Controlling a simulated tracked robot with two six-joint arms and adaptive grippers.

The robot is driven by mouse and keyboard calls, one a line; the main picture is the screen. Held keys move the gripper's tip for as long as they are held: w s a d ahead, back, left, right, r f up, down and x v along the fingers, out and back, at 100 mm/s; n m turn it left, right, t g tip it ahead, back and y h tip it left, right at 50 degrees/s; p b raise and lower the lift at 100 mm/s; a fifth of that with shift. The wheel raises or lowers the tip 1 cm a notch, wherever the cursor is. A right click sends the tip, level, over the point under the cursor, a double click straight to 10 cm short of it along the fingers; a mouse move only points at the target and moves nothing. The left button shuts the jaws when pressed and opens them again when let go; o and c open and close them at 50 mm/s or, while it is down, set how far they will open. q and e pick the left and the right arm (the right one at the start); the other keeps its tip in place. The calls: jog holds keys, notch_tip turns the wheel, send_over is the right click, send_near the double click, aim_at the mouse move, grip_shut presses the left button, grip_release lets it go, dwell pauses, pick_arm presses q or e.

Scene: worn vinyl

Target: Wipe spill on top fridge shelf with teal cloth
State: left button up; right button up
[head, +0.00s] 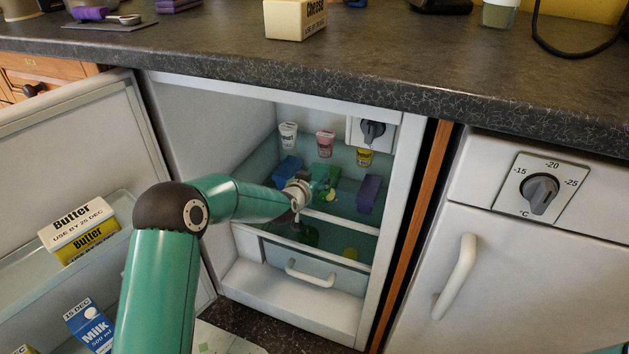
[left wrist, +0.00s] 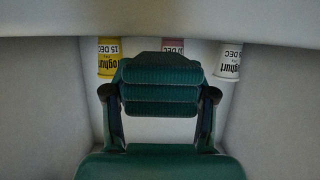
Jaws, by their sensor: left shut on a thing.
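The fridge (head: 355,268) stands open under the counter, and my left arm reaches into it. My left gripper (head: 312,190) is at the top shelf (head: 345,222), partly hidden by my wrist. My right gripper is not in view.
White (head: 288,135), pink (head: 325,144) and yellow (head: 364,157) yoghurt pots stand at the back. A blue item (head: 287,169) and a purple item (head: 369,193) flank the cloth. The open door (head: 75,125) at left holds butter (head: 77,224) and milk (head: 88,325).

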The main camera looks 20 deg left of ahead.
aim_at(331, 195)
pick_arm(q)
jog(key=shift+f+b, duration=0.65)
jog(key=shift+f, duration=0.15)
dwell(0.7)
jog(key=shift+d+r+p, duration=0.15)
jog(key=shift+d+p, duration=0.5)
jog(key=shift+d, duration=0.55)
jog(key=shift+d+p, duration=0.4)
jog(key=shift+d, duration=0.75)
jog(key=shift+d, duration=0.1)
jog(key=shift+s+d+f+p, duration=0.15)
jog(key=shift+d+p, duration=0.65)
jog(key=shift+d, duration=1.5)
jog(key=shift+a+f, duration=0.1)
jog(key=shift+a+b, duration=0.85)
jog(key=shift+a, duration=1.5)
